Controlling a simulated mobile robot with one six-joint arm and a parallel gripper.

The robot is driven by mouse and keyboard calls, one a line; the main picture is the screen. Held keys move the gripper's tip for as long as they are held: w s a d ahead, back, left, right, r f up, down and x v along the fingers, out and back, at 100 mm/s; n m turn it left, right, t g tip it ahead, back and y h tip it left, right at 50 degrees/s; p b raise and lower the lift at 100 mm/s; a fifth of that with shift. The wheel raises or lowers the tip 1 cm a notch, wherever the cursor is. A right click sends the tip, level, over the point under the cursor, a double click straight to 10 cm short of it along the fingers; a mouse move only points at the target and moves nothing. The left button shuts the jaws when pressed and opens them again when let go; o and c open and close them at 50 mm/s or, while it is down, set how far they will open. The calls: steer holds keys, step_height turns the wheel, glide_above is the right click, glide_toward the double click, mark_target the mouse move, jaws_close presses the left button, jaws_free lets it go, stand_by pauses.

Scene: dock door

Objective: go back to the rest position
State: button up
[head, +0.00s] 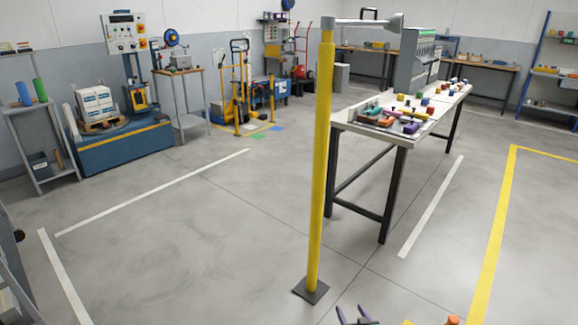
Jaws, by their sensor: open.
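My gripper (352,310) shows only in part at the bottom edge of the head view, right of the yellow post's foot. Its two dark fingers stand apart, and I see nothing held between them. Bare floor lies beyond the fingertips. The rest of the gripper and most of my arm are cut off by the frame.
A yellow post (319,170) on a dark base plate stands ahead. Behind it is a long table (400,139) with several coloured items. A blue wrapping machine (115,146) with boxes stands at left. Open floor (190,245) lies at left; a shelf (553,75) stands far right.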

steer(key=s+a+f+m+g+h+p, duration=0.15)
steer(key=s+g, duration=0.25)
steer(key=s, duration=0.4)
steer(key=s+a+f+g+h+p, duration=0.1)
steer(key=s+f+g+p, duration=0.15)
steer(key=s, duration=0.45)
steer(key=s+a+f+m+g+h+p, duration=0.1)
steer(key=s+f+g, duration=0.2)
steer(key=s+g, duration=0.35)
steer(key=s+a+r+n+g+y, duration=0.1)
steer(key=s+g, duration=0.2)
steer(key=s, duration=0.6)
steer(key=s+a+r+n+g, duration=0.1)
steer(key=s+r+g, duration=0.1)
steer(key=s, duration=0.7)
steer(key=shift+s+a+r+g+y, duration=0.25)
steer(key=shift+a+r+g+y, duration=0.05)
steer(key=shift+a+g+y, duration=0.1)
